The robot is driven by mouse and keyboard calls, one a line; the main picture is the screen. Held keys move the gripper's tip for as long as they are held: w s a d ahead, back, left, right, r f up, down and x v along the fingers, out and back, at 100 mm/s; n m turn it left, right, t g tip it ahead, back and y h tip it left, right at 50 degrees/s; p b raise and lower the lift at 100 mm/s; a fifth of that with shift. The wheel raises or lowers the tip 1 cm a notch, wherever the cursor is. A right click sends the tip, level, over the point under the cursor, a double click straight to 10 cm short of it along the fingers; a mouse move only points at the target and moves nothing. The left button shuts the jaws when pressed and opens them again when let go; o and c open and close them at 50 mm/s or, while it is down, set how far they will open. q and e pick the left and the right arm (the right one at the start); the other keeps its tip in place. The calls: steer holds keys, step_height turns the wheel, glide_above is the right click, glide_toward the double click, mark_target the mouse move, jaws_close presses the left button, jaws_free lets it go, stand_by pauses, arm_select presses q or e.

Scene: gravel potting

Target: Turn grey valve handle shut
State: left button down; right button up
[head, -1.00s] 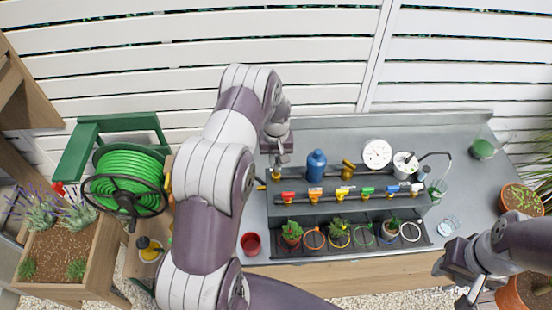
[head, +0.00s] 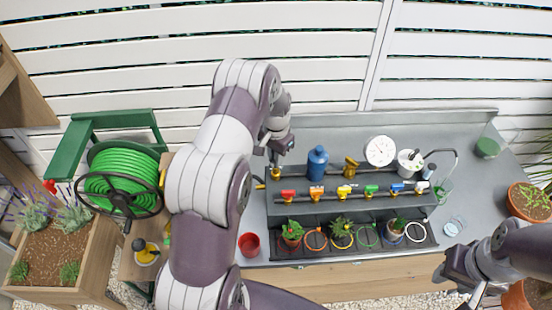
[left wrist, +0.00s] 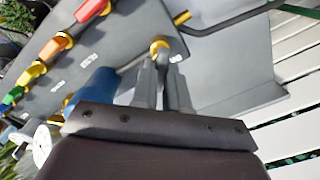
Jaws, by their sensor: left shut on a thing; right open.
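My left gripper (head: 275,160) is shut at the brass valve (head: 276,173) at the left end of the bench's upper step. In the left wrist view my left fingers (left wrist: 168,75) close on the grey valve handle (left wrist: 176,58), beside the yellow brass body (left wrist: 159,45). The fingers hide most of the handle, so its angle is hard to tell. My right gripper (head: 458,285) is open and empty at the lower right, apart from the bench.
Several coloured valve handles, such as the red one (head: 288,194), line the step. A blue bottle (head: 317,163), brass fitting (head: 351,166) and white gauge (head: 380,151) stand behind. Pots sit in the front tray (head: 290,256). A red cup (head: 249,245) stands left of it.

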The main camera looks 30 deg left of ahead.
arm_select(q)
steer(key=m+b, duration=0.1)
steer(key=m, duration=0.3)
steer(key=shift+w+m, duration=0.1)
steer(key=shift+m, duration=0.2)
steer(key=shift+r+m+b, duration=0.1)
steer(key=shift+m+b, duration=0.6)
steer(key=shift+m, duration=1.6)
steer(key=c, duration=1.1)
jaws_free()
steer(key=shift+c, duration=0.2)
steer(key=shift+r, duration=0.1)
